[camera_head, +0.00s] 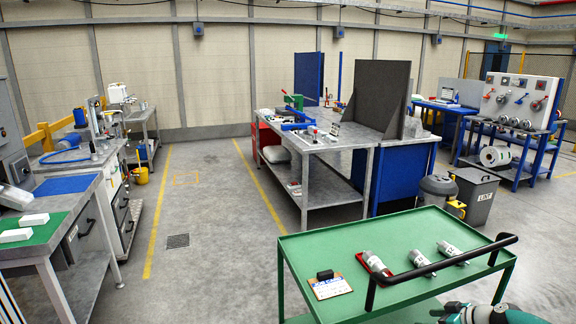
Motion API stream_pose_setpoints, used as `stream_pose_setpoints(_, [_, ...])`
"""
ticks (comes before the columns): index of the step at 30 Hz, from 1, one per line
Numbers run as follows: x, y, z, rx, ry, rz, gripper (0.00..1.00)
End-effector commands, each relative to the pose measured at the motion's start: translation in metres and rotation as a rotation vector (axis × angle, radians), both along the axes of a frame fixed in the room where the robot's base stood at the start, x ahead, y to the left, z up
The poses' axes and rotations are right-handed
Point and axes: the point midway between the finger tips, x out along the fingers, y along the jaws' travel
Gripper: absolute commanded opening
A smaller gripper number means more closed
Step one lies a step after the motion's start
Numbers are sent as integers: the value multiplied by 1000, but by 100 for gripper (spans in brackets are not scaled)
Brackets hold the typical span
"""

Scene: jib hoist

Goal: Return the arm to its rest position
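No part that I can surely call my gripper shows in the head view. A teal and dark rounded part (482,315) is cut off by the bottom edge at the lower right. I cannot tell whether it belongs to my arm. A green trolley (335,246) with a black push handle stands close in front. On its top are a job card on a board (330,288), a metal cylinder in a red tray (376,263) and two more metal cylinders, the middle one (422,262) and the right one (452,252).
A grey workbench (330,153) with tools stands beyond the trolley. A bench with a green mat (35,230) is at the left. A lint bin (474,195) and a grey drum (437,190) stand at the right. The floor aisle (200,215) between the benches is clear.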

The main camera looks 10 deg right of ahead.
Motion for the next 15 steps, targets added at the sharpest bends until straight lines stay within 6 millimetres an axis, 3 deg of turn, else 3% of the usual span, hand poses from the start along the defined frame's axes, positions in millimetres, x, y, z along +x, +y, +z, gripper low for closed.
stream_pose_setpoints(6, [13, 87, -9, -52, 246, 127, 66])
stream_pose_setpoints(15, [-2, 172, 4, -192, 542, 167, 66])
